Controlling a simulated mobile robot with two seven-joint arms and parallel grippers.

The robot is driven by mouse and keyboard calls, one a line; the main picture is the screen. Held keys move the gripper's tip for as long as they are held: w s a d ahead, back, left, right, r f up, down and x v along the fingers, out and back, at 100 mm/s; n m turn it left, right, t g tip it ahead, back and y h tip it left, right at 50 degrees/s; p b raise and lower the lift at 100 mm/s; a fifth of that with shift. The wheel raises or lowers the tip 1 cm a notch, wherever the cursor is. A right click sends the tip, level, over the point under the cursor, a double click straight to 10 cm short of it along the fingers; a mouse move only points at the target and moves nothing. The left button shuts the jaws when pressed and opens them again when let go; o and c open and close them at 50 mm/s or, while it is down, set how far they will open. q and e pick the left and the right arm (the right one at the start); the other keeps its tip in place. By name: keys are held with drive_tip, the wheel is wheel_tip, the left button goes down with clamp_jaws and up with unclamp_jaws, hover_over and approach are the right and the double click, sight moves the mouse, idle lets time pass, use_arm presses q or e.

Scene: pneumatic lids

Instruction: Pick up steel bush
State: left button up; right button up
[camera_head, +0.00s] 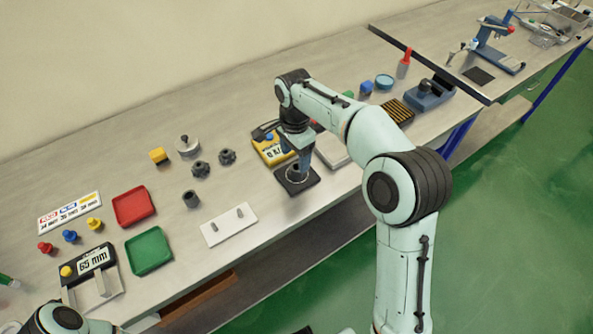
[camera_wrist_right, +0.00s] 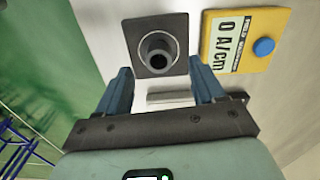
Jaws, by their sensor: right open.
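A grey, hollow steel bush (camera_wrist_right: 150,49) stands upright inside a light ring on a black square plate (camera_wrist_right: 142,67). The plate also shows in the head view (camera_head: 283,188), beneath my right gripper (camera_head: 299,170), where the gripper largely hides the bush. In the right wrist view my right gripper (camera_wrist_right: 160,72) is open, its two blue fingers apart with nothing between them. The bush appears just beyond the fingertips, in line with the gap. Whether the fingers are level with it I cannot tell. My left gripper is not in view; only part of my left arm shows at lower left.
A yellow meter reading 0 A/cm (camera_wrist_right: 238,42) lies beside the plate. A dark cylinder (camera_head: 191,199) stands further left. A white plate with two pegs (camera_head: 229,226), a red tray (camera_head: 134,207) and a green tray (camera_head: 148,250) are on the bench. Bare bench lies between them.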

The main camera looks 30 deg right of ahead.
sight(297, 166)
drive_tip(key=f, duration=0.5)
drive_tip(key=shift+s+d+f, duration=0.1)
drive_tip(key=shift+d+f, duration=0.05)
drive_tip(key=shift+d, duration=0.1)
clamp_jaws()
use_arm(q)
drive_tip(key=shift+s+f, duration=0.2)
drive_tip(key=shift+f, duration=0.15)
